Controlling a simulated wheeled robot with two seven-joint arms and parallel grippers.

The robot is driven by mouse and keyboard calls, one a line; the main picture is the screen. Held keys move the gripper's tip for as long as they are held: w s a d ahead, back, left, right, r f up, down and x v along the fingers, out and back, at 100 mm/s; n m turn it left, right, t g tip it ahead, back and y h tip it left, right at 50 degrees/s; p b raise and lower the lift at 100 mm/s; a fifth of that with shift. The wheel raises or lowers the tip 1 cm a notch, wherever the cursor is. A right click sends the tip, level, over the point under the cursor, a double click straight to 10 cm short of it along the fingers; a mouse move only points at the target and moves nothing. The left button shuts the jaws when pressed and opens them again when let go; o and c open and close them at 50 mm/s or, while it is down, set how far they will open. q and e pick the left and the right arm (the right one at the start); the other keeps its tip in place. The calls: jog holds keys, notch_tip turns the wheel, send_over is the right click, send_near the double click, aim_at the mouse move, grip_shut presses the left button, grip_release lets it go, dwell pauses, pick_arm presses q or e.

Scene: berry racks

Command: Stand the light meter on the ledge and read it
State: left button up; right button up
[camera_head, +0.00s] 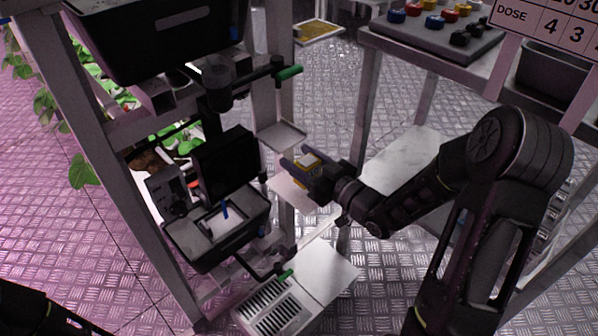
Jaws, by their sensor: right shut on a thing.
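My right gripper (302,160) reaches in from the right, beside the rack's right side. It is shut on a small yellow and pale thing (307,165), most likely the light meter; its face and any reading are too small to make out. A pale flat ledge (291,193) shows just below the gripper; I cannot tell whether the held thing touches it. Another small rimmed metal shelf (280,136) juts from the rack just above and left of the gripper. Only a dark piece of my left arm shows at the bottom left; its gripper is out of view.
The rack's post (140,180) stands at the left, with black bins (215,245) and green-handled clamps (288,73). A white slotted box (272,312) is low down. A table with coloured knobs (430,35) and a dose sign (545,22) are at the upper right.

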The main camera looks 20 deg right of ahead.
jog(key=shift+w+a, duration=0.1)
jog(key=shift+w, duration=0.15)
jog(key=shift+f+b, duration=0.9)
jog(key=shift+f, duration=0.85)
jog(key=shift+f, duration=0.1)
jog(key=shift+f, duration=0.15)
jog(key=o, duration=1.5)
jog(key=shift+r, duration=0.2)
